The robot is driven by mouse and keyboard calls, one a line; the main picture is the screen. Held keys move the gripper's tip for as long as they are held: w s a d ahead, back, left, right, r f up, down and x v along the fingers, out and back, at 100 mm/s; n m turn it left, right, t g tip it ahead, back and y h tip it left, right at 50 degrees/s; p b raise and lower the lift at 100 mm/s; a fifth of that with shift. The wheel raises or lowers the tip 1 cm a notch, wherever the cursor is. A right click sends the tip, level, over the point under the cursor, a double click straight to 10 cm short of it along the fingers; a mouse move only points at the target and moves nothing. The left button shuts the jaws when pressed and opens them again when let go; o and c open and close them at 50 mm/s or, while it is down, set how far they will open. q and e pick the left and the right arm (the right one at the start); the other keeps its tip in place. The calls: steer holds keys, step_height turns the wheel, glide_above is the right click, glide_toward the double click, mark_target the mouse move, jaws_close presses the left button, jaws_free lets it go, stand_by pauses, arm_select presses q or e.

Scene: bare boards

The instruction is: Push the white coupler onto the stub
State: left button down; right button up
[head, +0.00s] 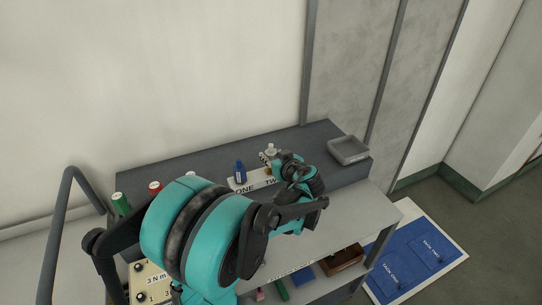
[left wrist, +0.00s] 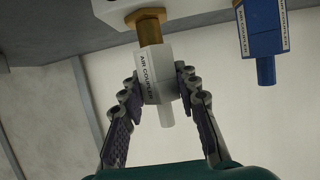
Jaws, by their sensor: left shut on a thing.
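The white coupler (left wrist: 157,75), labelled AIR COUPLER, is between the fingers of my left gripper (left wrist: 160,92) in the left wrist view. The gripper is shut on it. The coupler is in line with the brass stub (left wrist: 148,27) on a white block (left wrist: 122,8). Its end meets the brass; I cannot tell how deeply it is seated. In the head view the coupler's pale tip (head: 271,147) shows above my left gripper (head: 268,157), over the block's TWO position. My arm hides most of the stub there. My right gripper is not in view.
A blue coupler (head: 240,172) stands at position ONE, close beside; it also shows in the left wrist view (left wrist: 263,40). Green (head: 121,203) and red (head: 154,187) pieces stand left on the shelf. A grey tray (head: 348,148) lies right. A lower shelf holds a brown box (head: 343,258).

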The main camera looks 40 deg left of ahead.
arm_select(q)
steer(key=shift+f+b, duration=0.95)
steer(key=shift+f, duration=0.25)
steer(key=c, duration=1)
jaws_free()
steer(key=shift+c, duration=0.2)
steer(key=v, duration=1.2)
steer(key=shift+r, duration=0.15)
steer(key=s+d+f+m+h, duration=0.4)
steer(key=s+d+m+h, duration=0.2)
steer(key=d, duration=0.2)
steer(key=s+d+f+m+h, duration=0.4)
steer(key=s+d+m+h, duration=0.2)
steer(key=d, duration=0.3)
steer(key=shift+s+f+m+t, duration=0.2)
steer(key=shift+s+m+t, duration=0.15)
steer(key=shift+s, duration=0.2)
